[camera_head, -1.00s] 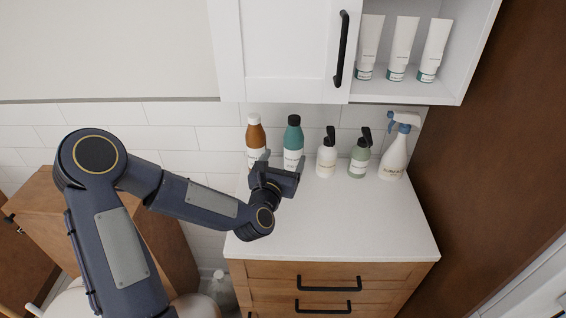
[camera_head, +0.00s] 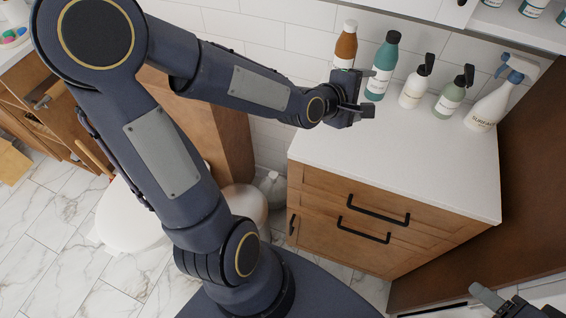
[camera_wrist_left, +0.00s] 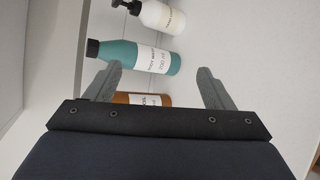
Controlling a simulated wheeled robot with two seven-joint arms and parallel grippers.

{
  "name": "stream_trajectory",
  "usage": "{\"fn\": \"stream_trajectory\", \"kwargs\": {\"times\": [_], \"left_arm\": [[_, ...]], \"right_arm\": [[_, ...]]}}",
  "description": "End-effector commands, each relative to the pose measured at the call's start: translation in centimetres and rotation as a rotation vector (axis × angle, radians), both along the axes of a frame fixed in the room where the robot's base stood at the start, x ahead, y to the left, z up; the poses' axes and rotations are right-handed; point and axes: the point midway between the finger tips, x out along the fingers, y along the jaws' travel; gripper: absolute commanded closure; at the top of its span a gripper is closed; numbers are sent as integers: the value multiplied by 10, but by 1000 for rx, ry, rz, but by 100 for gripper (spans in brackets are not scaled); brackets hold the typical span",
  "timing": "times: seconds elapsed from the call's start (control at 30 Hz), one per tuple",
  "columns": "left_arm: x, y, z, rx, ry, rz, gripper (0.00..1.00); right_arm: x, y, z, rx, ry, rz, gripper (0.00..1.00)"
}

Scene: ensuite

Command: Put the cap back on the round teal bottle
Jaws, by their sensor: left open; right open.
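The round teal bottle (camera_head: 381,70) stands upright at the back of the white counter, between a brown bottle (camera_head: 346,45) and a white pump bottle (camera_head: 412,92). A dark cap-like top (camera_head: 393,37) shows on its neck, and also in the left wrist view (camera_wrist_left: 92,48). No separate loose cap is visible. My left gripper (camera_head: 369,92) is open and empty, in front of the brown and teal bottles. In the left wrist view the teal bottle (camera_wrist_left: 140,56) lies beyond the fingertips, nearer the left finger. My right gripper (camera_head: 497,298) is open at the lower right, partly cut off.
A green pump bottle (camera_head: 450,97) and a white spray bottle (camera_head: 488,108) stand to the right. The front of the counter (camera_head: 400,160) is clear. Drawers with black handles (camera_head: 375,212) are below. A dark brown panel (camera_head: 535,160) bounds the right.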

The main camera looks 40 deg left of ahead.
Motion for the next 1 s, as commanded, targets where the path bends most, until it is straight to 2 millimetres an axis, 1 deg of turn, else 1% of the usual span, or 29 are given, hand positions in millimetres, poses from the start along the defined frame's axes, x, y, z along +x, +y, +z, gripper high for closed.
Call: {"fn": "stream_trajectory", "kwargs": {"times": [0.03,0.07,0.1,0.17,0.2,0.27,0.3,0.37,0.4,0.5,0.6,0.7,0.8,1.0], "left_arm": [[-19,5,6,150,14,-68,24],[-31,8,7,237,29,-115,24],[-47,12,7,344,51,-177,24],[-74,18,7,495,82,-279,24],[-92,22,7,586,101,-349,24],[-120,26,6,706,121,-460,24],[-138,29,5,773,132,-534,24],[-164,31,2,857,138,-644,24],[-181,32,1,903,138,-715,24],[-214,32,-4,984,122,-866,24],[-237,31,-7,1030,100,-976,24],[-249,30,-10,1053,86,-1037,24],[-254,29,-11,1060,79,-1061,24],[-254,29,-11,1060,80,-1061,24]], "right_arm": [[0,0,0,0,0,0,45],[0,0,0,0,0,0,45],[0,0,0,0,0,0,45],[0,0,0,0,0,0,45],[0,0,0,0,0,0,45],[0,0,0,0,0,0,45],[0,0,0,0,0,0,45],[0,0,0,0,0,0,45],[0,0,0,0,0,0,45],[0,0,0,0,0,0,45],[0,0,0,0,0,0,45],[0,0,0,0,0,0,45],[0,0,0,0,0,0,45],[0,0,0,0,0,0,45]]}}
